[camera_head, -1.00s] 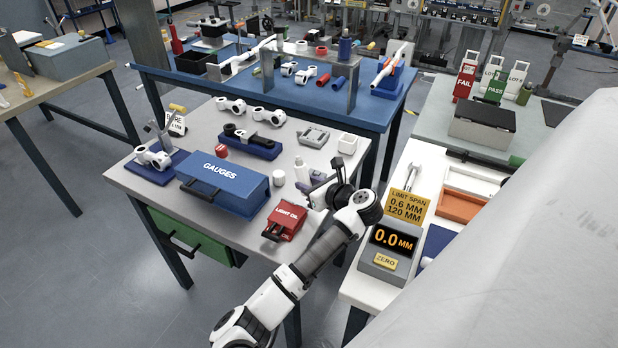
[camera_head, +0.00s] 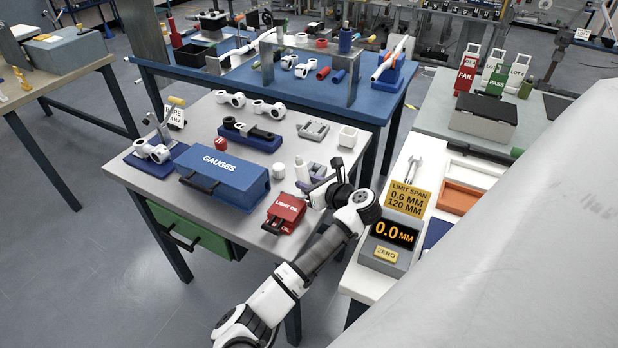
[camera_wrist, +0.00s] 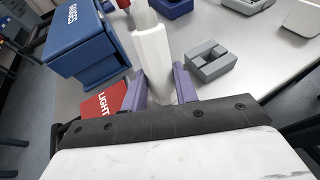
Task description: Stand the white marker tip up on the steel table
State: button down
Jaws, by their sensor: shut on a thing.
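The white marker (camera_wrist: 152,58) stands about upright, its narrower grey end up, between the purple fingers of my gripper (camera_wrist: 160,88) in the wrist view. My gripper is shut on its body. In the head view, the marker (camera_head: 302,170) shows at the left of my gripper (camera_head: 316,180), over the right part of the steel table (camera_head: 245,195). Its lower end is hidden in the wrist view, and I cannot tell whether it touches the table.
Close by are the red light-oil can (camera_head: 286,212), a small white cylinder (camera_head: 278,172) and the blue gauges box (camera_head: 220,172). A grey block (camera_head: 313,130) and a white cup (camera_head: 347,136) stand behind. Bare table shows between the grey block and the marker.

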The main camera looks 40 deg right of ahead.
jog(key=shift+f, duration=0.6)
jog(key=c, duration=1)
grip_release()
jog(key=b+v, duration=0.3)
jog(key=v, duration=1.1)
jog(key=shift+w, duration=0.1)
